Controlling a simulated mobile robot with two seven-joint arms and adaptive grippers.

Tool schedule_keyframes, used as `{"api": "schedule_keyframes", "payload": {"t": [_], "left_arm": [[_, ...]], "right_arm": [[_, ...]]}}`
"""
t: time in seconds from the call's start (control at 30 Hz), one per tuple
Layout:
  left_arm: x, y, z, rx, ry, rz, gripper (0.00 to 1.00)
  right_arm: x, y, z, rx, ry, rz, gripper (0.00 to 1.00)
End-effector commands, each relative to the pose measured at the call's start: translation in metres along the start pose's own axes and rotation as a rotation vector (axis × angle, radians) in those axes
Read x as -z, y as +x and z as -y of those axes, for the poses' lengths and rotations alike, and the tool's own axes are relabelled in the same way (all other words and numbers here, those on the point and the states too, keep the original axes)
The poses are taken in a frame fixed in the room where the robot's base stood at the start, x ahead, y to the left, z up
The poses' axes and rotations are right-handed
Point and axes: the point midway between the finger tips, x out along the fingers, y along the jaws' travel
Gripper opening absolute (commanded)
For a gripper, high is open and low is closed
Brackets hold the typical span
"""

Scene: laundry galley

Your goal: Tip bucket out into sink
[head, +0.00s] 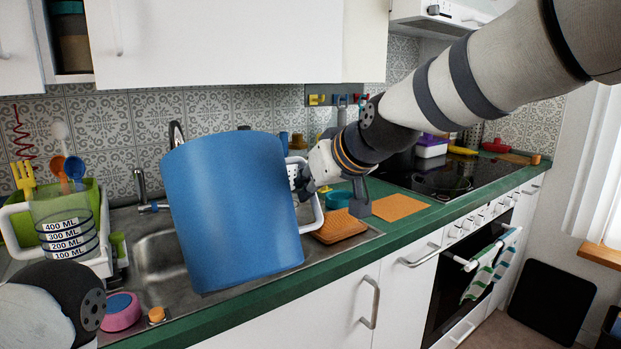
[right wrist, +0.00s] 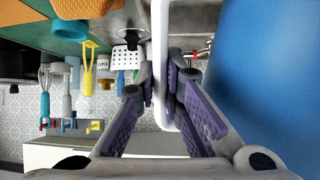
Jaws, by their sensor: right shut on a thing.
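A large blue bucket (head: 232,215) hangs over the metal sink (head: 152,262) in the head view, leaning a little. Its mouth and any contents are hidden. It covers much of the basin. My right gripper (head: 305,180) is at the bucket's right side, on its white handle (head: 318,215). In the right wrist view the purple-padded fingers of this gripper (right wrist: 160,85) are shut on the white handle (right wrist: 161,45), with the blue bucket wall (right wrist: 265,80) on the right. Part of my left arm shows at the lower left of the head view; its gripper is out of frame.
A clear measuring jug (head: 65,228) and a green rack (head: 20,212) stand left of the sink. A pink round item (head: 121,312) lies at the front edge. An orange sponge-like block (head: 340,227) and the black hob (head: 440,178) are on the right. A tap (head: 142,190) stands behind.

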Motion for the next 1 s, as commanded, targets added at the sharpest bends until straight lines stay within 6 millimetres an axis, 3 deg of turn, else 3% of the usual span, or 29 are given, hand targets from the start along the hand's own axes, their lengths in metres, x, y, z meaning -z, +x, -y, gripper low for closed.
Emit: {"api": "schedule_keyframes", "payload": {"t": [0.5, 1.0], "left_arm": [[-0.007, 0.009, 0.000, 0.001, 0.000, 0.031, 1.00], [-0.024, 0.029, 0.001, 0.004, -0.001, 0.100, 1.00]], "right_arm": [[-0.019, 0.018, 0.000, -0.001, 0.004, 0.173, 0.00], [-0.017, 0.024, 0.000, -0.001, 0.006, 0.352, 0.00]]}}
